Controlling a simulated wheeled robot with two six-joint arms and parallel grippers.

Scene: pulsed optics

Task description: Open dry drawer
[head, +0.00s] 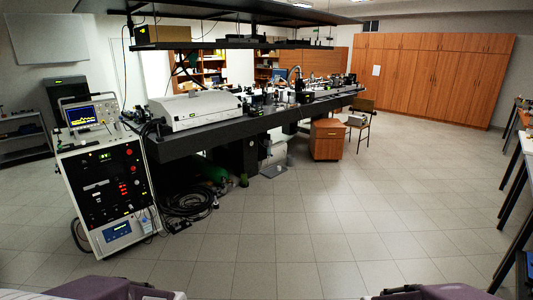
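No drawer in view is marked as the dry drawer, and I cannot tell which one it is. A small wooden drawer cabinet (326,138) stands on the floor by the right part of the long optical table (200,137); its front looks closed. A dark cabinet (66,97) stands at the far left behind the instrument rack; its front detail is too small to tell. Neither of my grippers is in view; only purple and grey parts of my own body show along the bottom edge.
A white instrument rack (105,195) with an oscilloscope (90,115) stands at the left. Coiled black cables (188,205) lie on the floor beside it. A chair (359,125) stands beyond the drawer cabinet. Wooden cupboards (430,80) line the back. The tiled floor (370,215) is clear.

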